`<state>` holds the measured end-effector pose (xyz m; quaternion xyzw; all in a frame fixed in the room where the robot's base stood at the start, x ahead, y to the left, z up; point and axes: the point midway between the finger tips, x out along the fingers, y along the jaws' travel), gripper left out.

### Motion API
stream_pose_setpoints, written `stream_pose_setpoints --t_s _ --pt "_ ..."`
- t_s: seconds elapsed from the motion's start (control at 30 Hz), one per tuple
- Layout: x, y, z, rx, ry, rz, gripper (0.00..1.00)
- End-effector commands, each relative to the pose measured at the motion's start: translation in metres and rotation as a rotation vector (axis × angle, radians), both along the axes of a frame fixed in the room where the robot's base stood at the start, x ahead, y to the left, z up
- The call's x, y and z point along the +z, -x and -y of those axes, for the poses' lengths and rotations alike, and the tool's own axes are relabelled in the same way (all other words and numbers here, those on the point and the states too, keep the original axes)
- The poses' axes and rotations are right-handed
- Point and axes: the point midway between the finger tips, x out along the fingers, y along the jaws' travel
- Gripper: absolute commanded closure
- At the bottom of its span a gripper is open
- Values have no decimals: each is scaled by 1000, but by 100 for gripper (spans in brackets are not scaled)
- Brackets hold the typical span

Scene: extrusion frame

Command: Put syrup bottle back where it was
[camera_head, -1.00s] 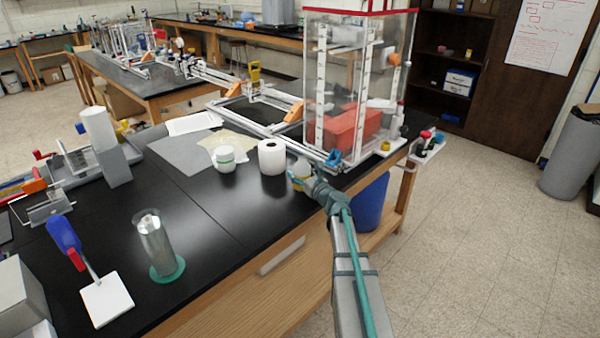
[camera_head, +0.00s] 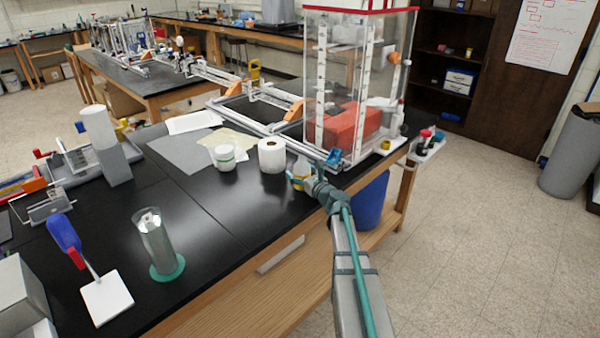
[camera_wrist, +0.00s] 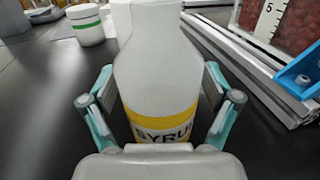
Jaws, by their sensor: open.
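The syrup bottle (camera_wrist: 155,75) is white with a yellow band and dark lettering that reads "SYRU". It stands upright on the black table, and in the head view the bottle (camera_head: 301,170) is partly hidden by my gripper. My gripper (camera_wrist: 160,115) is open, with one teal finger on each side of the bottle and gaps showing beside it. In the head view my gripper (camera_head: 312,184) is at the table's right edge, close to the bottle.
A white paper roll (camera_head: 272,156) and a white jar with a green band (camera_head: 224,158) stand left of the bottle. A clear tank in a metal frame (camera_head: 345,90) stands behind, with a blue bracket (camera_wrist: 302,72) close on the right.

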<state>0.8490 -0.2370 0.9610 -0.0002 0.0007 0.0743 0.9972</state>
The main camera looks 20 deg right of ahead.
Motion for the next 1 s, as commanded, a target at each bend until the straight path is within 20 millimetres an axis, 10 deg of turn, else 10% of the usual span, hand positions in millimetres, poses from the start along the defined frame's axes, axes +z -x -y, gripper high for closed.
stream_pose_setpoints --t_s 0.6,1.0 --pt "-1 106 15 -2 0 0 12" --pt "0 118 18 0 0 0 12"
